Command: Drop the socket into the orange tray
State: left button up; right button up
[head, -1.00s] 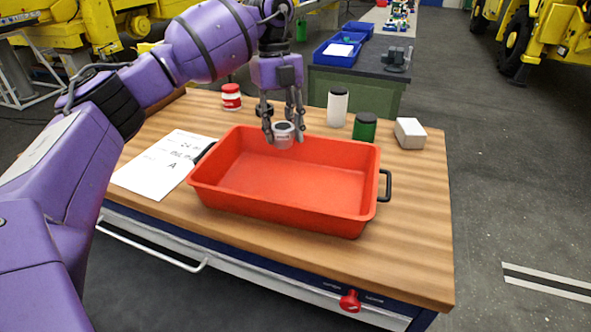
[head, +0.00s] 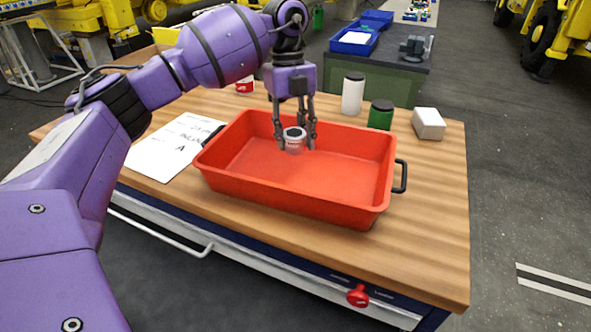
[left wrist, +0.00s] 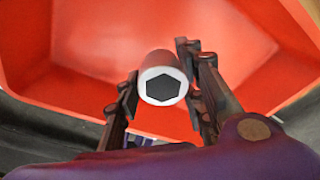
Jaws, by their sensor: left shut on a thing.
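The socket (head: 294,142) is a short grey metal cylinder; its hexagonal opening faces the camera in the left wrist view (left wrist: 163,86). My left gripper (head: 296,146) is shut on it, with a finger on either side. In the head view the socket shows in front of the back part of the orange tray (head: 280,205), inside its outline. The tray is a red-orange rectangular pan with black side handles, on the wooden workbench. In the left wrist view the tray (left wrist: 100,45) fills most of the background. My right gripper is not in view.
Behind the tray on the workbench (head: 425,245) stand a white bottle (head: 352,96), a green jar (head: 380,116) and a white box (head: 428,124). A red-and-white can (head: 245,86) is partly behind my arm. A paper sheet (head: 170,150) lies left of the tray.

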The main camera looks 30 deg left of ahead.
pick_arm(q)
jog(key=o, duration=1.4)
jog(key=r, duration=0.4)
jog(key=a+r, duration=0.1)
jog(key=r, duration=0.3)
jog(key=w+r, duration=0.1)
jog(key=r, duration=0.3)
jog(key=shift+a, duration=0.2)
jog(key=shift+f, duration=0.1)
